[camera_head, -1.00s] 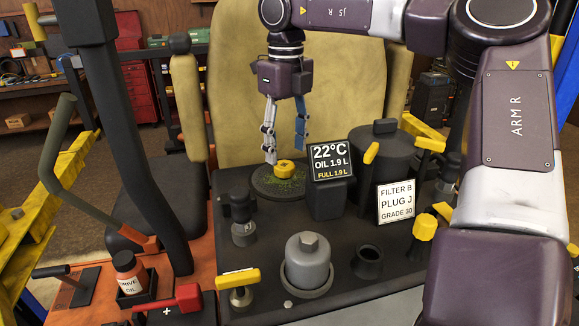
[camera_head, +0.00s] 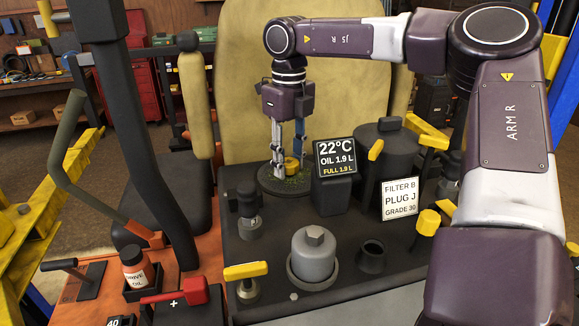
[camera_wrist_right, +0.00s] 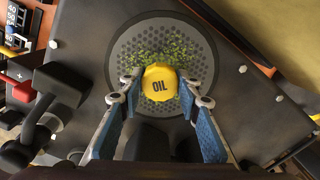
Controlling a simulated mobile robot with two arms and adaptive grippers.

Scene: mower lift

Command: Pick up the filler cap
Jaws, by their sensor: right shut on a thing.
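The filler cap (camera_head: 291,166) is yellow and sits on a round dark perforated plate (camera_head: 268,186) with green clippings on it. In the right wrist view the fingertips of my right gripper (camera_wrist_right: 160,84) lie against the left and right sides of the cap. It is shut on the cap, which appears still seated on the plate. My left gripper is not in view.
A sign (camera_head: 400,199), a grey capped cylinder (camera_head: 313,255) and a yellow-handled part (camera_head: 246,272) stand nearer. The yellow seat back (camera_head: 300,90) rises behind.

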